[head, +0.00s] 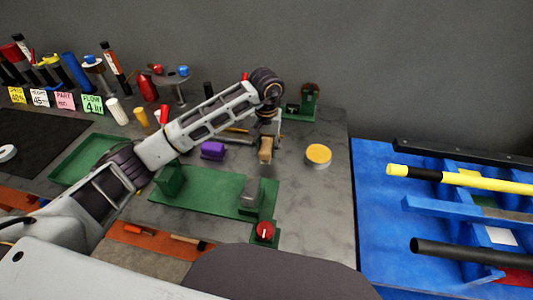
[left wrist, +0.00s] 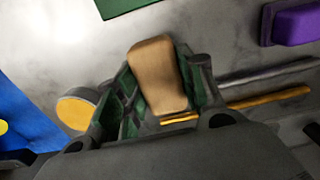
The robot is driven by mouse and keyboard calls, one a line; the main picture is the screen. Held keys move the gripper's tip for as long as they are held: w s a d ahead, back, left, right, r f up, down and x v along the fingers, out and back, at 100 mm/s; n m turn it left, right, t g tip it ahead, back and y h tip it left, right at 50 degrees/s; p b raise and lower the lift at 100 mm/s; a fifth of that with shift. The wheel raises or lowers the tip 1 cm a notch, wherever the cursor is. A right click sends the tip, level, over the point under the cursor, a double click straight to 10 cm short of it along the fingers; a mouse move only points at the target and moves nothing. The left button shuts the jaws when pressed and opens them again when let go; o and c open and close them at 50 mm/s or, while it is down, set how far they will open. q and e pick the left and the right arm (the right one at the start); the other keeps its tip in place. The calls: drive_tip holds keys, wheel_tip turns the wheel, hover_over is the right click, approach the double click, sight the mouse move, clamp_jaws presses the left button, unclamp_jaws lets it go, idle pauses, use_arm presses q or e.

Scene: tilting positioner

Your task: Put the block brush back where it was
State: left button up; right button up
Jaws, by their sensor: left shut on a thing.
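The block brush, a tan wooden block (head: 265,150), is in my left gripper (head: 268,138) above the grey bench, right of the purple block. In the left wrist view the tan block (left wrist: 157,75) sits between the green-padded fingers of my left gripper (left wrist: 160,100), which is shut on it. Its bristles are hidden, and I cannot tell how high it is above the bench. My right gripper is not in view.
A yellow-topped round tin (head: 318,155) stands right of the brush. The purple block (head: 212,150) is to the left, and a green positioner base (head: 215,188) lies in front. Rods (left wrist: 265,97) lie on the bench beside the gripper. A blue tray (head: 372,200) is at right.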

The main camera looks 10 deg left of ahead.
use_arm(q)
drive_tip(key=shift+f, duration=1.85)
drive_tip(key=shift+f, duration=0.1)
drive_tip(key=o, duration=1)
